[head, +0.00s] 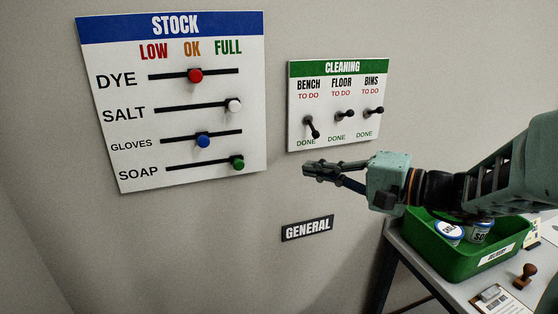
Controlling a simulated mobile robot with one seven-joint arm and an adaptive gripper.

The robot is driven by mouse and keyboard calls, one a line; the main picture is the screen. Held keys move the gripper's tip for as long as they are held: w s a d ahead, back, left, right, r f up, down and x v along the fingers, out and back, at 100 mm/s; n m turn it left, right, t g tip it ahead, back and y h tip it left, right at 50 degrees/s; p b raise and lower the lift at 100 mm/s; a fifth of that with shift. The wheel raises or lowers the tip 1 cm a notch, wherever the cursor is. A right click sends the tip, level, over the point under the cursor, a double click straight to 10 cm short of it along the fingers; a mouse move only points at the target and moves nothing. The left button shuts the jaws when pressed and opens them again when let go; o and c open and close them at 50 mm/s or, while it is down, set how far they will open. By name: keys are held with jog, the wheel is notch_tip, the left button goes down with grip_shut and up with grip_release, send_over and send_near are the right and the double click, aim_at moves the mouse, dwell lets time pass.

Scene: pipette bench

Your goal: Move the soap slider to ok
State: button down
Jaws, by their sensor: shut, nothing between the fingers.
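The white STOCK board (120,170) hangs on the wall at the left in the head view, with columns LOW, OK and FULL. The soap slider (237,163) is a green knob at the right end of the lowest track, on the FULL side. The soap track (190,164) is bare to its left. My gripper (305,171) is shut and empty, pointing left, to the right of the green knob and apart from it in the picture.
The dye knob (195,76) and gloves knob (203,141) are near the middle; the salt knob (234,105) is at the right. The CLEANING board (325,125) with levers hangs above my gripper. A GENERAL sign (307,229) is below. A green crate (455,263) stands on a table.

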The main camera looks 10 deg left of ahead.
aim_at(238, 163)
jog(key=shift+t, duration=0.3)
jog(key=s+x, duration=0.1)
jog(key=x, duration=0.3)
jog(key=a+p+x, duration=0.1)
jog(key=x, duration=0.3)
jog(key=s+p+x, duration=0.1)
jog(key=x, duration=0.4)
jog(key=shift+s+a, duration=0.2)
jog(key=shift+s, duration=0.15)
jog(key=shift+s+a+b, duration=0.5)
jog(key=shift+a+b, duration=0.55)
jog(key=shift+b, duration=0.05)
jog(key=shift+s+a+b, duration=0.55)
jog(key=shift+a+b, duration=0.5)
jog(key=shift+b, duration=0.1)
jog(key=shift+s+a+b, duration=0.5)
jog(key=shift+a+b, duration=0.55)
jog(key=shift+b, duration=0.05)
jog(key=shift+d, duration=0.1)
